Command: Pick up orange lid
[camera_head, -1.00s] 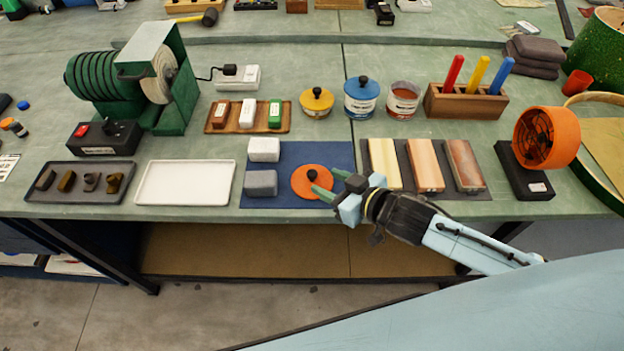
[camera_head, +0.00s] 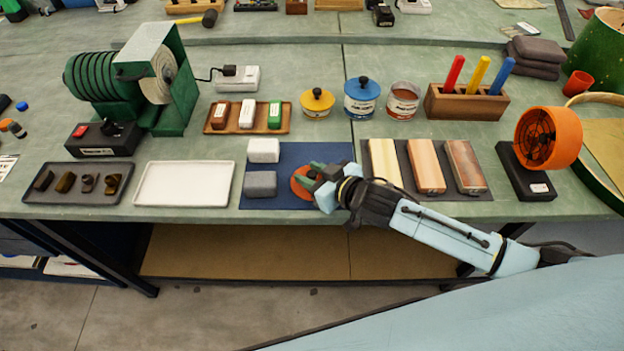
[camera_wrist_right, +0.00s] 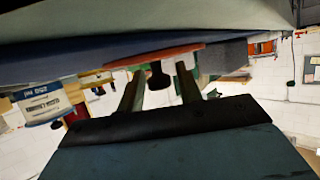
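The orange lid (camera_head: 298,186) lies on the blue mat (camera_head: 285,200) and is partly hidden by my right gripper (camera_head: 316,174). In the upside-down right wrist view, the orange lid (camera_wrist_right: 150,57) shows edge-on with its dark knob (camera_wrist_right: 159,77) between two spread fingers. My right gripper (camera_wrist_right: 160,80) is open, with a finger on each side of the knob and gaps showing. Contact with the knob cannot be made out. My left gripper is not in view.
White and grey blocks (camera_head: 263,150) (camera_head: 260,184) sit left of the lid on the mat. An open can (camera_head: 403,99) stands behind, beside the blue-lidded (camera_head: 361,96) and yellow-lidded cans (camera_head: 317,102). A white tray (camera_head: 185,202) is further left; wooden blocks (camera_head: 425,165) lie right.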

